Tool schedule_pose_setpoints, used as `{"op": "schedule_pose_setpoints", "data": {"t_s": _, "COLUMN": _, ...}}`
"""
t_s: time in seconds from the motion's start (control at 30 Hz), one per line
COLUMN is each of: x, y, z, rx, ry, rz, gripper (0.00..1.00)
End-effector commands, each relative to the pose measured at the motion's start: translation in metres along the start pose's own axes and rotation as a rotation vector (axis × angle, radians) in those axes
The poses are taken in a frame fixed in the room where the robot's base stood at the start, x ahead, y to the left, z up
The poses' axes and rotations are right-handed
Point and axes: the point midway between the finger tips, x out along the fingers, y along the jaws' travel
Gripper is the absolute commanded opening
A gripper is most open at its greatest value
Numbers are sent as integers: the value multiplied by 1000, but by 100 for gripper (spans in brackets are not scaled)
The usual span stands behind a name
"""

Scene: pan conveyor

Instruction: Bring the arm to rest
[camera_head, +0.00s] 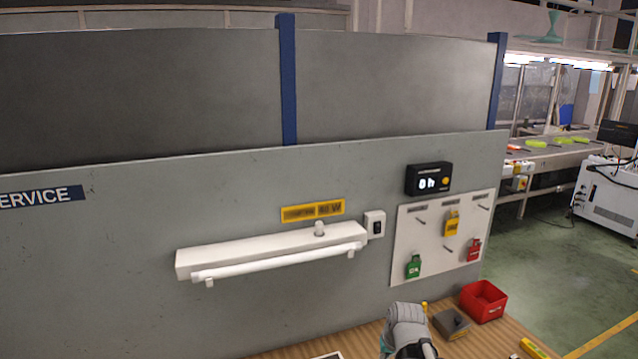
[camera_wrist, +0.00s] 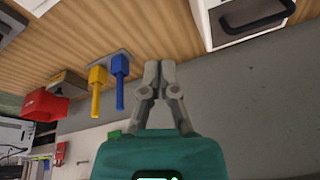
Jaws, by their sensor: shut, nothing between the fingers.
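My gripper (camera_wrist: 159,67) shows in the wrist view with its two grey fingers together and nothing between them. It is over or in front of the wooden worktop and the grey panel; its height cannot be told. A blue-handled piece (camera_wrist: 120,82) and a yellow-handled piece (camera_wrist: 97,92) are just left of the fingers, apart from them. In the head view part of my arm shows at the bottom edge, in front of the worktop (camera_head: 375,338); the fingers cannot be made out there.
A red bin (camera_head: 484,301) and a grey block (camera_head: 450,323) stand on the worktop. A white box with a black handle (camera_wrist: 256,19) is at the wrist view's upper right. The grey panel (camera_head: 110,270) carries a tube lamp (camera_head: 280,261) and a tag board (camera_head: 434,237). Open floor lies right.

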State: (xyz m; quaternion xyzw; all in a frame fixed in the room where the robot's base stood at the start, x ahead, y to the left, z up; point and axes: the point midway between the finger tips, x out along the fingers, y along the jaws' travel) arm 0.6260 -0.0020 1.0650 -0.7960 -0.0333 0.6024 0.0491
Motion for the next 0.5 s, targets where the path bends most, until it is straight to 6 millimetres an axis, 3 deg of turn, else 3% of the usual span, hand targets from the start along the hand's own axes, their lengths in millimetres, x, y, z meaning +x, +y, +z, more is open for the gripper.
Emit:
{"op": "schedule_pose_setpoints", "data": {"t_s": 0.03, "x": 7, "y": 0, "z": 25, "rx": -8, "ry": -54, "rz": 21, "gripper": 0}}
{"op": "schedule_pose_setpoints", "data": {"t_s": 0.2, "x": 9, "y": 2, "z": 73, "rx": -21, "ry": -204, "rz": 85, "gripper": 0}}
{"op": "schedule_pose_setpoints", "data": {"t_s": 0.33, "x": 7, "y": 3, "z": 90, "rx": -22, "ry": -261, "rz": 112, "gripper": 0}}
{"op": "schedule_pose_setpoints", "data": {"t_s": 0.5, "x": 6, "y": 3, "z": 94, "rx": -22, "ry": -279, "rz": 121, "gripper": 0}}
